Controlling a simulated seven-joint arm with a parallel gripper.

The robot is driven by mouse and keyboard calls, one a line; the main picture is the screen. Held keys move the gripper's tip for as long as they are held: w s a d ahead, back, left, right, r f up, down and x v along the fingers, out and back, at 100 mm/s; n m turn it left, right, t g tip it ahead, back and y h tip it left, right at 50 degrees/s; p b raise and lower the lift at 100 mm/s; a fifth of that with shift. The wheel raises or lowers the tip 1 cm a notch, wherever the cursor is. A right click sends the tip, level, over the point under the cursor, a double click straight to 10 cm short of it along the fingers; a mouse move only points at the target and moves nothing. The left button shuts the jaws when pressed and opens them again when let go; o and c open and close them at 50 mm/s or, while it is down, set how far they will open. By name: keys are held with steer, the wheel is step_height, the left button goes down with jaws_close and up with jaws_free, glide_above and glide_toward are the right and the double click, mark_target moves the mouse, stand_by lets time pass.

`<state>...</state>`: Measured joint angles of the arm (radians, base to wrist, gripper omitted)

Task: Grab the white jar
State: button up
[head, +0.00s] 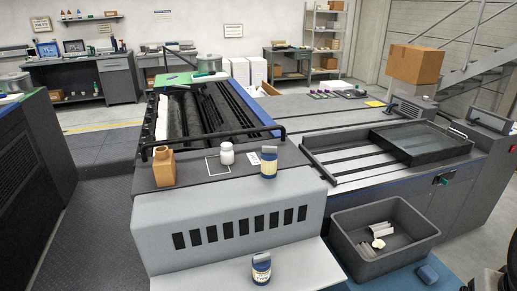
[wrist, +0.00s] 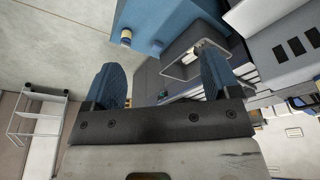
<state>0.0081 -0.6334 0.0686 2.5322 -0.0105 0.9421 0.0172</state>
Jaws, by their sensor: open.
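The white jar (head: 227,153) stands upright on the dark top of the printing machine (head: 215,187) in the head view. It is just right of a pale square outline on that top. A tan bottle-like container (head: 163,167) stands to its left and a blue jar with a label (head: 268,162) to its right. My gripper (wrist: 162,78) shows only in the wrist view, open, with two blue fingers apart and nothing between them. I cannot make out the white jar in the wrist view. The gripper is not near the jar in the head view.
A second blue labelled jar (head: 261,268) stands on the front ledge. A grey bin (head: 345,240) with pale scraps sits at the lower right; it also shows in the wrist view (wrist: 177,68). A black handrail (head: 283,134) runs behind the jars. A small card lies beside the white jar.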

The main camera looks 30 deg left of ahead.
steer(key=w+a+r+n+t+y, duration=0.1)
steer(key=w+a+r+n+t, duration=0.1)
steer(key=w+a+n, duration=0.65)
steer(key=w+a+r+n+t, duration=0.3)
steer(key=w+a+n, duration=0.25)
steer(key=w, duration=0.65)
steer(key=w+a+r+n+t+y, duration=0.1)
steer(key=w+a+r+n+t, duration=0.1)
steer(key=w+a+n, duration=0.7)
steer(key=w+a+f+n+y, duration=0.1)
steer(key=w+a+n+y, duration=0.1)
steer(key=a+n, duration=0.4)
steer(key=w+a+f+n+y, duration=0.1)
steer(key=a+n, duration=0.6)
steer(key=a, duration=0.8)
steer(key=w+a+f+n+g+y, duration=0.1)
steer(key=w+a+n+y, duration=0.3)
steer(key=a, duration=0.7)
steer(key=shift+w+n+y, duration=0.1)
steer(key=shift+n+y, duration=0.6)
steer(key=shift+n, duration=0.7)
steer(key=s+a+f+n+g+y, duration=0.2)
steer(key=a+n, duration=0.4)
steer(key=a, duration=0.3)
steer(key=shift+s+a+f, duration=0.2)
steer(key=shift+s+f, duration=0.05)
steer(key=shift+s, duration=0.2)
